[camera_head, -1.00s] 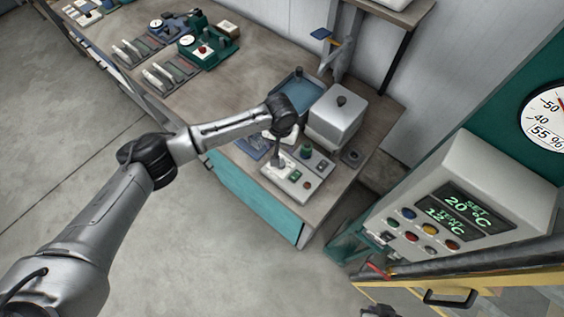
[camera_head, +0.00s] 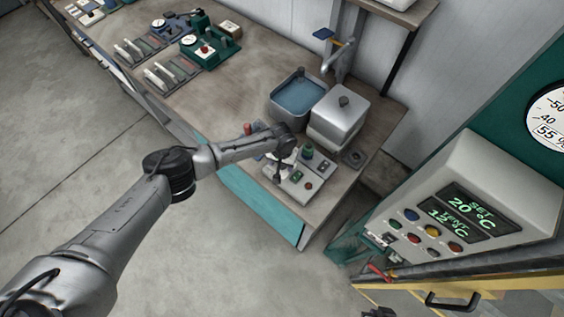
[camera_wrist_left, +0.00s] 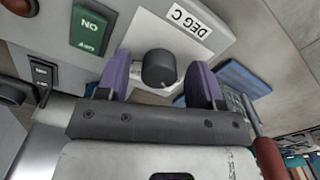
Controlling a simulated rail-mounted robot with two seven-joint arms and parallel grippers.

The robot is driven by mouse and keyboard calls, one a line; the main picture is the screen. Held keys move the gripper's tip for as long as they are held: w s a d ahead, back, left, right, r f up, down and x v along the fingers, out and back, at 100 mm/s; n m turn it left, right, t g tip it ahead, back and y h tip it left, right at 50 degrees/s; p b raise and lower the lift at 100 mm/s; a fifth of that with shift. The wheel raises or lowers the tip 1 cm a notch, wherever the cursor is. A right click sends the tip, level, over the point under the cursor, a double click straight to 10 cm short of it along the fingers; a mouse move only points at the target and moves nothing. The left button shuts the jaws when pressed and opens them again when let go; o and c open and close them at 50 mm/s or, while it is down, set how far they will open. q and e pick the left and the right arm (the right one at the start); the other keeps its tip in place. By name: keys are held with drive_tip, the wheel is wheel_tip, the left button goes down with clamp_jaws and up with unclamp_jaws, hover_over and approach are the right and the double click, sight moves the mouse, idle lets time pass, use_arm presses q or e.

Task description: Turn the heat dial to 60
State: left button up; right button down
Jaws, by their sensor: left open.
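The heat dial (camera_wrist_left: 158,68) is a dark round knob on a pale control panel with an upside-down "DEG C" label (camera_wrist_left: 188,20) beside it. In the left wrist view it sits between the two purple fingers of my open left gripper (camera_wrist_left: 159,82), with a visible gap on each side. No dial scale or pointer reading can be made out. In the head view my left gripper (camera_head: 279,176) points down at the control panel (camera_head: 316,172) on the bench and hides the dial.
A green ON switch (camera_wrist_left: 90,30) lies left of the dial in the wrist view. Behind the panel stand a lidded grey box (camera_head: 338,115) and a blue basin (camera_head: 298,95). A wall display (camera_head: 470,210) reads SET 20 °C and 12 °C. The bench's middle is clear.

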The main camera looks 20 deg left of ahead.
use_arm(q)
drive_tip(key=shift+c, duration=0.2)
drive_tip(key=c, duration=0.9)
drive_tip(key=m, duration=0.6)
drive_tip(key=shift+m, duration=0.8)
